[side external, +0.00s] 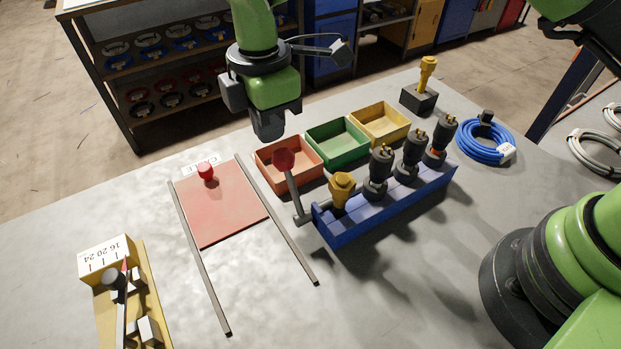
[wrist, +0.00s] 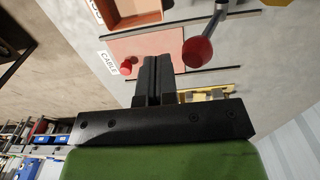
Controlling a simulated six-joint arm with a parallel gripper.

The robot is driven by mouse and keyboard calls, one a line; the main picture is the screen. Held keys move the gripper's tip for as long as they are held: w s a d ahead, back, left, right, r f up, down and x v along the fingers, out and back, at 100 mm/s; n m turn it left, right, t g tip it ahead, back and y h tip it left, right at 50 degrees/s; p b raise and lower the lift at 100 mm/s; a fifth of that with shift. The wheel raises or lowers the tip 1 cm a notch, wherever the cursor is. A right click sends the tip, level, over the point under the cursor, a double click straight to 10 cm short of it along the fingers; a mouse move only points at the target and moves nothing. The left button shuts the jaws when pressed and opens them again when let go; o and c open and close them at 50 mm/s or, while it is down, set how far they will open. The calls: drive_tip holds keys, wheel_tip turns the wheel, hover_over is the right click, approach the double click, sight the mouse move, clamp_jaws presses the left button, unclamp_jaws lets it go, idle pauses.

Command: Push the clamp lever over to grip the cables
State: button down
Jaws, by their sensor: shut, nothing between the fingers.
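The clamp lever (side external: 294,192) is a grey bar with a dark red round knob (side external: 283,158). It stands nearly upright, leaning slightly left, at the left end of a blue rack (side external: 395,207). The rack holds several black connectors (side external: 378,172) and a yellow one (side external: 341,189). My gripper (side external: 269,132) points down, shut and empty, just above and left of the knob in the side view. In the wrist view, the shut fingers (wrist: 153,80) are left of the red knob (wrist: 197,52), with a visible gap. I cannot make out cables in the clamp.
Orange (side external: 289,180), green (side external: 337,156) and yellow (side external: 380,138) trays stand behind the rack. A red plate (side external: 222,212) with a small red knob lies between two rails (side external: 290,250). A blue cable coil (side external: 485,154) lies at the right. A yellow fixture (side external: 140,300) stands front left.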

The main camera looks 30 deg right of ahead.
drive_tip(key=s+f, duration=0.1)
drive_tip(key=s, duration=1)
drive_tip(key=shift+f, duration=0.25)
idle(0.4)
wheel_tip(320, 180, up, 6)
drive_tip(key=w, duration=0.1)
drive_tip(key=shift+w, duration=0.15)
idle(0.6)
